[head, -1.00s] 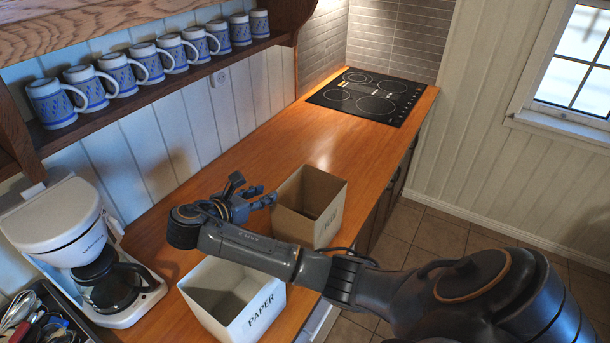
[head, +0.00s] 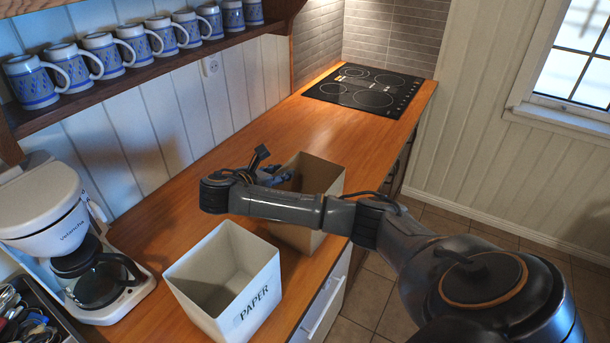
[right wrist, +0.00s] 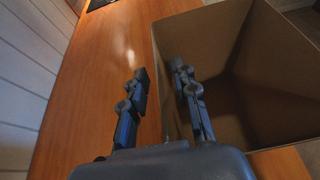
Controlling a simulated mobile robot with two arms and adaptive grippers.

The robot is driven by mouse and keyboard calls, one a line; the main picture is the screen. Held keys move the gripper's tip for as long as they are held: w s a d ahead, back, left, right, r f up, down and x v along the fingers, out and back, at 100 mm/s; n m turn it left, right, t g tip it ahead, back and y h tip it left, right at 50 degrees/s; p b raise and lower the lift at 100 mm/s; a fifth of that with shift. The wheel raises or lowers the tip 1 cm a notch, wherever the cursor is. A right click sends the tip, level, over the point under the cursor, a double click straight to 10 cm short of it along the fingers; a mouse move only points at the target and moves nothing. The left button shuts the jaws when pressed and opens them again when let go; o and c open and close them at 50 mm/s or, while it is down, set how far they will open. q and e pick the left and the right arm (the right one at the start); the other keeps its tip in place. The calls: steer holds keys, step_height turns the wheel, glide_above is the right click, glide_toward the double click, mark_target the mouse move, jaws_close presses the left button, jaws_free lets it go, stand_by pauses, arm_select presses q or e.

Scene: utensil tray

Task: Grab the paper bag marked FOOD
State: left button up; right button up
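The brown open-topped bag (head: 318,177) stands on the counter, beyond the white container. My right arm covers much of its front, and I cannot read its marking now. My right gripper (head: 274,166) is at the bag's left rim in the head view. In the right wrist view the gripper (right wrist: 158,76) is open, with one finger outside the bag (right wrist: 218,50) and the other inside its opening. The bag's wall lies between the fingers, and a gap shows beside it. My left gripper is not in view.
A white container (head: 228,312) marked PAPER stands nearer on the counter (head: 262,135). A coffee maker (head: 50,210) and a utensil tray (head: 62,328) are at the left. Mugs (head: 102,55) line the shelf above. A black cooktop (head: 368,90) is at the far end.

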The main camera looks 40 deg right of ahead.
steer(key=shift+s+r, duration=0.1)
jaws_close()
steer(key=shift+r, duration=0.1)
